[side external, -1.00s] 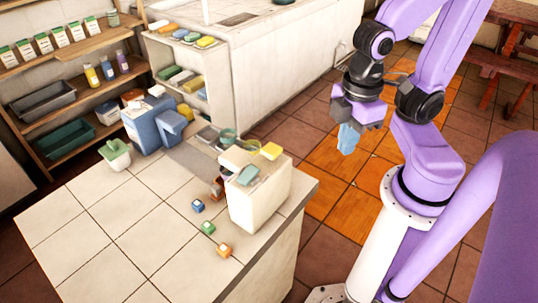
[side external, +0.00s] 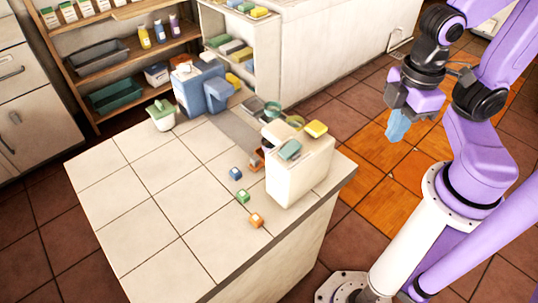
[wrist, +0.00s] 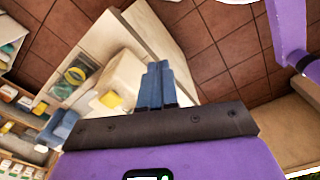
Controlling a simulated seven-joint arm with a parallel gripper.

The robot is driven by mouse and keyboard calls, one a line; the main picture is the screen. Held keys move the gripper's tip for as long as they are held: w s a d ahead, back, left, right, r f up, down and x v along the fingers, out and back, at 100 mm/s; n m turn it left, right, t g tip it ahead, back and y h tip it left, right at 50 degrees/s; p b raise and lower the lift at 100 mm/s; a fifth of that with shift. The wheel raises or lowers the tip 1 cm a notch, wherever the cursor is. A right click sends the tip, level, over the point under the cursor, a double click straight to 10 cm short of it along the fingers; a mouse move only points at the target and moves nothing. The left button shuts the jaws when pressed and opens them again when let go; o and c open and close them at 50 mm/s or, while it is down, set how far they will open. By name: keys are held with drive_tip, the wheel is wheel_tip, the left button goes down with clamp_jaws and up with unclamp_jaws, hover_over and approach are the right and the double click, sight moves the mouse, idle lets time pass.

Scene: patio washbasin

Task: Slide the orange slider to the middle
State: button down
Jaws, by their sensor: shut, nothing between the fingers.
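No part is clearly recognisable as a slider.
Yellow and teal pieces sit on the white box. Blue containers (side external: 197,90) and a pale green-white pot (side external: 161,115) stand at the back. The counter's front left is bare.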

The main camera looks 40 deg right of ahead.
idle(0.4)
drive_tip(key=c, duration=1.5)
unclamp_jaws()
drive_tip(key=o, duration=0.5)
drive_tip(key=shift+w+a, duration=0.25)
drive_tip(key=shift+o, duration=0.2)
drive_tip(key=w+a+n, duration=0.2)
drive_tip(key=w+a, duration=0.6)
drive_tip(key=w, duration=0.5)
drive_tip(key=shift+a+n, duration=0.3)
drive_tip(key=shift+n, duration=0.1)
drive_tip(key=n, duration=0.3)
hover_over(254, 158)
wheel_tip(254, 158, down, 5)
wheel_tip(254, 158, down, 16)
drive_tip(key=shift+f, duration=0.1)
drive_tip(key=shift+c, duration=0.3)
clamp_jaws()
